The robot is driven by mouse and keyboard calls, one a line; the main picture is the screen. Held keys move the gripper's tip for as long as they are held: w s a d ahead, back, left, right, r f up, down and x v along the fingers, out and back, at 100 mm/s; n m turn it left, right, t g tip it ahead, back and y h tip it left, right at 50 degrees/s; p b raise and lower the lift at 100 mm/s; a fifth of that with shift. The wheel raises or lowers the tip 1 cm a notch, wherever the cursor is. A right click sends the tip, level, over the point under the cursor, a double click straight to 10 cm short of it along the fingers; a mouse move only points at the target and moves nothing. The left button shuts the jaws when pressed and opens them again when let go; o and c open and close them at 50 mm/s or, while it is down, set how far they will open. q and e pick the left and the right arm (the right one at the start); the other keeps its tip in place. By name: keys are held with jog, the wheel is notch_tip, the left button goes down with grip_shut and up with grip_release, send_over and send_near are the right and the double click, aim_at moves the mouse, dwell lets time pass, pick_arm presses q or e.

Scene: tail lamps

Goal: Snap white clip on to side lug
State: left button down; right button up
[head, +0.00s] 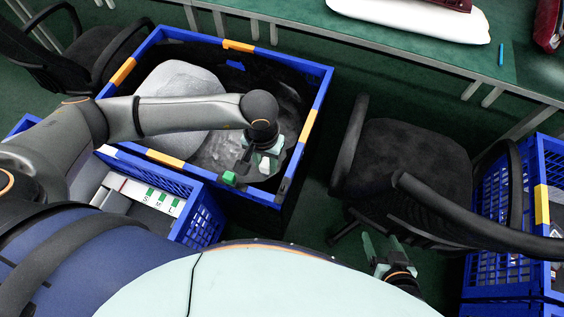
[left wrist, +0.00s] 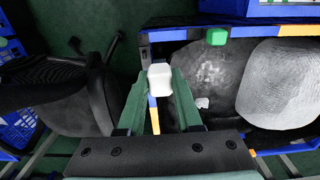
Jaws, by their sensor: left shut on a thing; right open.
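My left gripper (head: 256,160) hangs over the large blue crate (head: 320,95) in the head view. In the left wrist view its green fingers (left wrist: 160,88) are shut on a white clip (left wrist: 160,76), which stands out past the fingertips. The clip cannot be made out clearly in the head view. My right gripper (head: 382,252) is open and empty, low near the office chair. A dark red tail lamp (head: 450,4) is partly in view on a white holder (head: 410,18) on the green table. No side lug can be made out.
The crate has a grey bag (head: 180,85) and dark lining. A green block (head: 229,178) is at its near rim. A smaller crate with an S, M, L label (head: 160,199) stands in front. A black chair (head: 400,155) stands right; another red lamp (head: 548,25) is far right.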

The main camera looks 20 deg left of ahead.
pick_arm(q)
jog(key=d+f, duration=0.1)
jog(key=d, duration=0.1)
jog(key=w+d+f, duration=0.1)
jog(key=d+f, duration=0.1)
jog(key=shift+w+f, duration=0.15)
jog(key=shift+f, duration=0.15)
pick_arm(e)
jog(key=shift+w+a+f, duration=0.15)
jog(key=shift+w+a, duration=0.1)
jog(key=shift+w, duration=0.05)
jog(key=shift+f, duration=0.1)
pick_arm(q)
notch_tip(320, 180, down, 5)
jog(key=b, duration=0.5)
jog(key=shift+a+r, duration=0.1)
jog(key=shift+f+b, duration=0.25)
jog(key=shift+b, duration=0.3)
jog(key=shift+f, duration=0.15)
pick_arm(e)
jog(key=shift+w+a+f, duration=0.15)
jog(key=shift+a+f, duration=0.05)
jog(key=shift+f, duration=0.6)
jog(key=shift+w+a+f, duration=0.1)
jog(key=shift+a+f, duration=0.1)
jog(key=shift+f, duration=0.6)
jog(key=shift+w+a+f, duration=0.15)
jog(key=shift+a+f, duration=0.05)
jog(key=shift+f, duration=0.6)
